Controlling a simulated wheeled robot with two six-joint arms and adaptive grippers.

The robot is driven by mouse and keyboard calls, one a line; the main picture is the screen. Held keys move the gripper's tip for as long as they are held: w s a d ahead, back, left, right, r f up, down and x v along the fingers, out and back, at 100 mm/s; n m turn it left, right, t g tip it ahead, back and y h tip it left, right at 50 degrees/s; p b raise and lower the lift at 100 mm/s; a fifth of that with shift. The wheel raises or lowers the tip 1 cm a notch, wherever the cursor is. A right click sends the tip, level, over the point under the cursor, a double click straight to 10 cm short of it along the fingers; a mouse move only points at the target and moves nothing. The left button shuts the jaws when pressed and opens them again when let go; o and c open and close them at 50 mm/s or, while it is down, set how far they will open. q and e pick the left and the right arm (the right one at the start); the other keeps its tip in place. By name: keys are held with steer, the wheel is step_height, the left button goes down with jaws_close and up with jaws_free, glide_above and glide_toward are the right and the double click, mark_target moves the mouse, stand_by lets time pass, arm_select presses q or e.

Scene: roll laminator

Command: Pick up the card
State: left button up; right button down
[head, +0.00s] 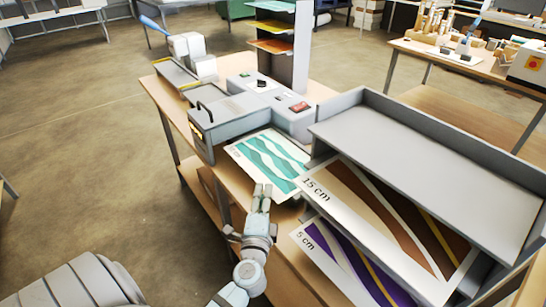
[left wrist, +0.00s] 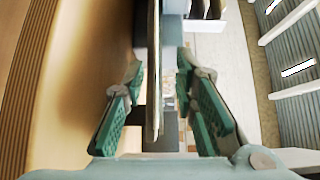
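The card (head: 262,158), white with teal wavy bands, lies at the front of the grey laminator (head: 250,105), reaching over the near side of the wooden table. My left gripper (head: 262,189) is at the card's near edge in the head view. In the left wrist view my left gripper (left wrist: 160,75) is open, with its green-padded fingers apart. A thin sheet edge, likely the card (left wrist: 154,60), runs between the fingers, with gaps visible on both sides. My right gripper is not in view.
Close on the right stands a grey tiered tray (head: 420,150). A brown-striped sheet marked 15 cm (head: 385,210) and a purple-striped sheet marked 5 cm (head: 335,262) stick out of its slots. A tall grey rack (head: 300,45) stands behind the laminator.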

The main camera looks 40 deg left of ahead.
arm_select(q)
steer(key=x, duration=0.5)
steer(key=shift+w+d+f, duration=0.1)
steer(key=shift+w+f, duration=0.15)
steer(key=shift+w, duration=0.25)
jaws_close()
steer(key=shift+s, duration=0.1)
steer(key=shift+r, duration=0.15)
